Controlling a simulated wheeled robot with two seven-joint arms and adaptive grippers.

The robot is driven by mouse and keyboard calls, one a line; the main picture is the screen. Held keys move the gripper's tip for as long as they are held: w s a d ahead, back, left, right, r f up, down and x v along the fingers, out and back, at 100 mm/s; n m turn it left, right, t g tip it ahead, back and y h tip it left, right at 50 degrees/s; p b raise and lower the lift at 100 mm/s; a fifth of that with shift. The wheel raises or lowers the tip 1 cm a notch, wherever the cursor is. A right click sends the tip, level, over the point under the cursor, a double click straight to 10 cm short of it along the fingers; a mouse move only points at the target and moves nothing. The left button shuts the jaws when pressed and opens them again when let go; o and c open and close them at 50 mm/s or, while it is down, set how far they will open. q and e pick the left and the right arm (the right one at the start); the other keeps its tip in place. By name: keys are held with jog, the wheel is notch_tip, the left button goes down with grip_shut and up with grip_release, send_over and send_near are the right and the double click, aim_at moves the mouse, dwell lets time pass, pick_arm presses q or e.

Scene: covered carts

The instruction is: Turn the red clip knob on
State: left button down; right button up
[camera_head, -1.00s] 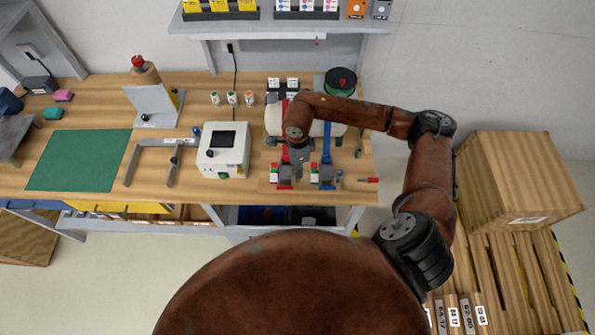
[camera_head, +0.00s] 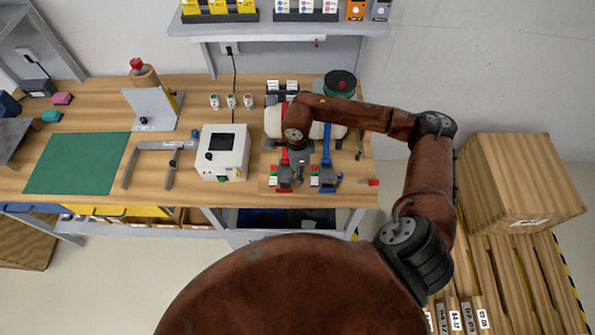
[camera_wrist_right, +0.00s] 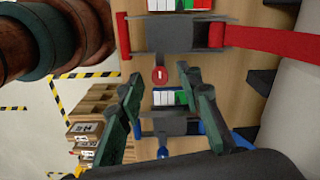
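The red clip (camera_head: 284,176) stands at the front of the bench, on the left of a matching blue clip (camera_head: 326,176). In the right wrist view the red clip's grey body (camera_wrist_right: 175,37) and red strap run across the top. Its round red knob (camera_wrist_right: 159,77), with a white mark, shows below the body. My right gripper (camera_wrist_right: 166,82) is open, with the knob in view between its fingertips; I cannot tell whether they touch it. In the head view the right gripper (camera_head: 301,158) is partly hidden by my arm over the clips. My left gripper is out of view.
A white box with a dark screen (camera_head: 222,152) stands left of the clips. A white roll (camera_head: 273,123) lies behind them. The blue clip's knob (camera_wrist_right: 163,153) shows low in the wrist view. A wooden crate (camera_head: 522,180) stands right of the bench.

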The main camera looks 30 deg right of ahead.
notch_tip(320, 180, up, 12)
dwell(0.4)
dwell(0.5)
